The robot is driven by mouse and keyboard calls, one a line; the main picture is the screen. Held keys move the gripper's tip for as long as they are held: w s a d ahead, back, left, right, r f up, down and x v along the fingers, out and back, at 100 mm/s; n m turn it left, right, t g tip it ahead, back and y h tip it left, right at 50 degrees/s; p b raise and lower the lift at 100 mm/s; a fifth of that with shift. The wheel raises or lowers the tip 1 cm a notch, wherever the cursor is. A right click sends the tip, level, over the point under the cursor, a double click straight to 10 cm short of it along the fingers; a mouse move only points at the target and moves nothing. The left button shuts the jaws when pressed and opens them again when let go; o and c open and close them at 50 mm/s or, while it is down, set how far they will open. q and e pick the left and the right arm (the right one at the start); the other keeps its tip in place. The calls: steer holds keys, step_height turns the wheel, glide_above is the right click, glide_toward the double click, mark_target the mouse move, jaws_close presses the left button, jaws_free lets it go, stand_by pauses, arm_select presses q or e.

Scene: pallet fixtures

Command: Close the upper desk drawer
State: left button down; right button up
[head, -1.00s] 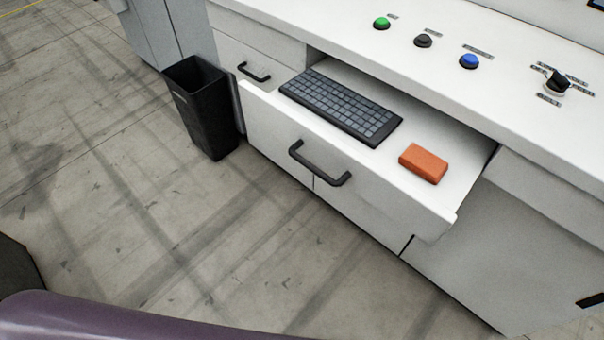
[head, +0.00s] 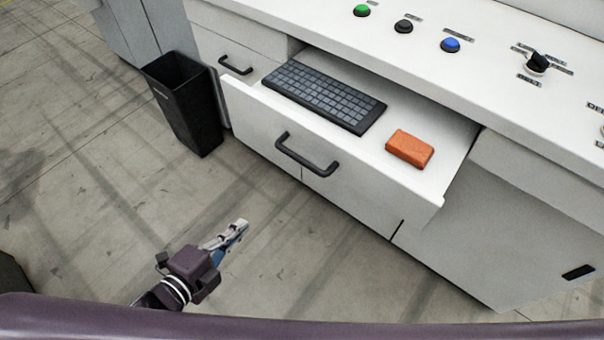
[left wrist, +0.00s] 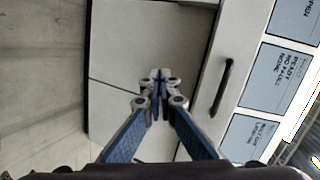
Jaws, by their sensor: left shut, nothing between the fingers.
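The upper desk drawer (head: 330,166) is pulled out from the white desk, with a black bar handle (head: 306,157) on its front. A dark keyboard (head: 323,96) and an orange block (head: 409,148) lie inside it. My left gripper (head: 243,224) is in front of the drawer, lower left of the handle and apart from it. It is shut and empty. In the left wrist view its fingertips (left wrist: 160,75) meet in front of white cabinet panels, and a dark handle (left wrist: 221,87) shows to their right. My right gripper is out of view.
A black bin (head: 184,103) stands on the floor left of the drawer. A smaller closed drawer with a handle (head: 236,66) is behind it. Buttons and a knob (head: 537,63) sit on the desktop. The floor in front is clear.

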arm_select(q)
steer(key=s+d+r+m+h, duration=0.1)
steer(key=d+r+m+h, duration=0.15)
steer(key=r, duration=0.35)
steer(key=s+d+r+m+h, duration=0.1)
steer(key=s+d+r+m, duration=0.1)
steer(key=d+r, duration=0.35)
steer(key=p, duration=0.4)
glide_toward(311, 168)
steer(key=shift+n, duration=0.25)
steer(key=x, duration=0.5)
steer(key=shift+d+f, duration=0.15)
steer(key=shift+d, duration=0.05)
steer(key=shift+x, duration=0.85)
steer(key=shift+f+t+y, duration=0.15)
steer(key=shift+t+y, duration=0.1)
steer(key=shift+t, duration=0.05)
